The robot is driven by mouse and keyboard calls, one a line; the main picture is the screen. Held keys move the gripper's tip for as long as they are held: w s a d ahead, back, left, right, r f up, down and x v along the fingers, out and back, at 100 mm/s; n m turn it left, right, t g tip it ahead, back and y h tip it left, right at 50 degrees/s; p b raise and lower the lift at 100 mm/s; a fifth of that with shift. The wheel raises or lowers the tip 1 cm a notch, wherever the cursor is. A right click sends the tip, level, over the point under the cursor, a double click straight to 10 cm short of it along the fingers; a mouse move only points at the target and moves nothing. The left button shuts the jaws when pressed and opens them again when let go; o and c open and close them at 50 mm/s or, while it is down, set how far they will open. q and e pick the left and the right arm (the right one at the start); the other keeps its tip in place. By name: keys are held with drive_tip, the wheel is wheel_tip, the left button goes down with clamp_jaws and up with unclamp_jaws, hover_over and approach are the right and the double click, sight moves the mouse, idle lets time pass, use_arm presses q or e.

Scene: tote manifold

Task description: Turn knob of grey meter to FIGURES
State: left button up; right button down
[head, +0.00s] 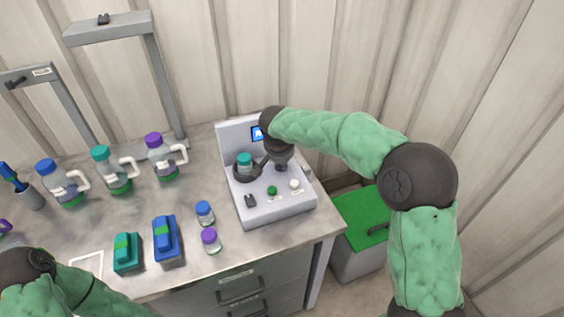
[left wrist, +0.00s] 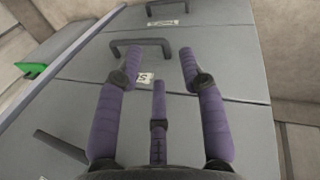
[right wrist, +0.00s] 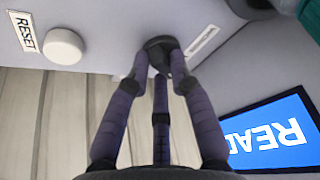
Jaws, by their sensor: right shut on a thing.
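The grey meter (head: 290,210) stands at the right end of the bench, with a small blue screen (head: 257,133) on its upright back. In the right wrist view the screen (right wrist: 268,138) shows lettering starting "READ", partly cut off. My right gripper (head: 281,158) is over the meter's top face. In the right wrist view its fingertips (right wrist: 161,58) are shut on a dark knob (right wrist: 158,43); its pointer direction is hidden. My left gripper (left wrist: 160,52) is open and empty, facing grey drawer fronts, and out of the head view.
A teal-lidded jar (head: 244,160) sits in the meter's holder. A white button (right wrist: 64,47) labelled RESET is near the knob. Small jars (head: 205,213), a blue box (head: 166,242), a teal box (head: 127,253) and jugs (head: 112,170) stand left. A green-lidded bin (head: 362,225) is right.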

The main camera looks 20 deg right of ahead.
drive_tip(key=shift+w+d+r, duration=0.1)
drive_tip(key=shift+w+r, duration=0.1)
drive_tip(key=c, duration=1.2)
unclamp_jaws()
drive_tip(key=shift+o, duration=0.5)
drive_tip(key=shift+f, duration=0.15)
drive_tip(key=v, duration=1.2)
